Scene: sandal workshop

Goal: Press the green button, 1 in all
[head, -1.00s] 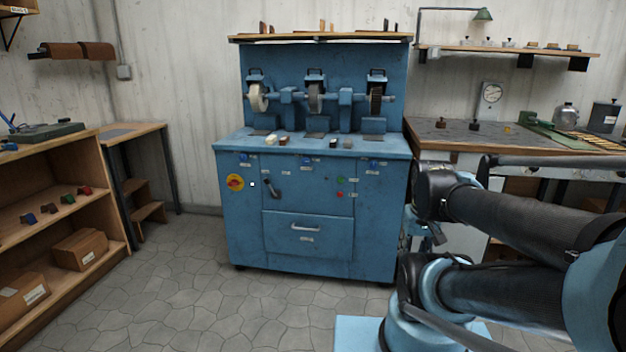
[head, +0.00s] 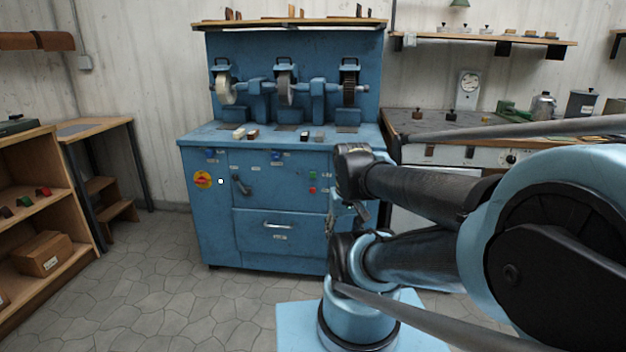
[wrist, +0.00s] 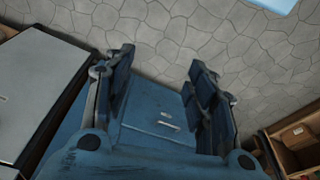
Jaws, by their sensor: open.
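The green button (head: 313,175) is a small square on the front of the blue grinding machine (head: 290,230), right of centre and just above a red button (head: 312,190). My gripper shows in the wrist view (wrist: 165,85) with its two dark fingers spread and nothing between them. Beyond the fingers is the machine's blue front with a drawer handle (wrist: 169,126). The green button cannot be made out in the wrist view. In the head view my gripper (head: 338,215) hangs at the machine's right side, partly hidden by my arm, to the right of and below the button.
A red and yellow switch (head: 203,180) and a dark lever (head: 241,185) are on the machine's left front. Grinding wheels (head: 285,88) stand on top. A workbench (head: 450,125) is at the right, a wooden shelf (head: 35,215) at the left. The tiled floor in front is clear.

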